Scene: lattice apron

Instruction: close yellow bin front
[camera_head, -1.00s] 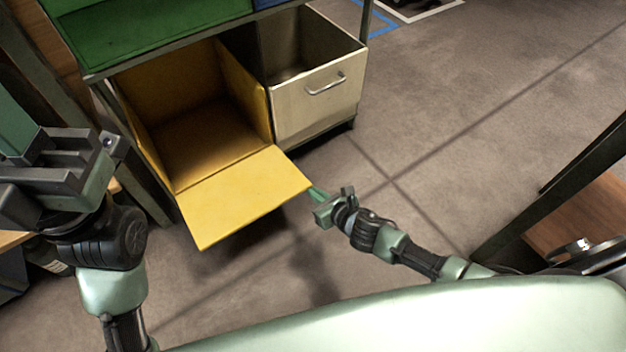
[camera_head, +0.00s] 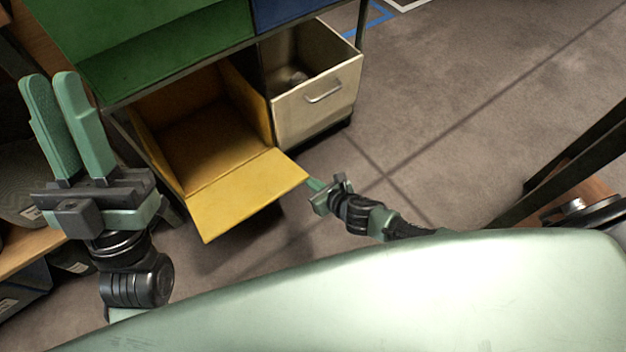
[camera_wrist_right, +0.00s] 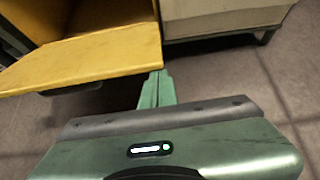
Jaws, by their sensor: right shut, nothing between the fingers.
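The yellow bin (camera_head: 203,133) stands low in the rack, and its inside looks empty. Its yellow front flap (camera_head: 243,194) is hinged down and juts out over the floor, sloping slightly; it also shows in the right wrist view (camera_wrist_right: 85,58). My right gripper (camera_head: 314,184) is shut and empty at the flap's outer right corner. In the right wrist view its fingertips (camera_wrist_right: 158,74) are just beside and below that corner; I cannot tell whether they touch. My left gripper (camera_head: 54,80) points up at the left, open and empty, away from the bin.
A beige drawer (camera_head: 320,100) with a metal handle stands open right of the yellow bin. A green bin (camera_head: 170,55) and a blue bin (camera_head: 285,12) are above. A wooden surface (camera_head: 570,200) lies at the right. The floor (camera_head: 440,120) between is clear.

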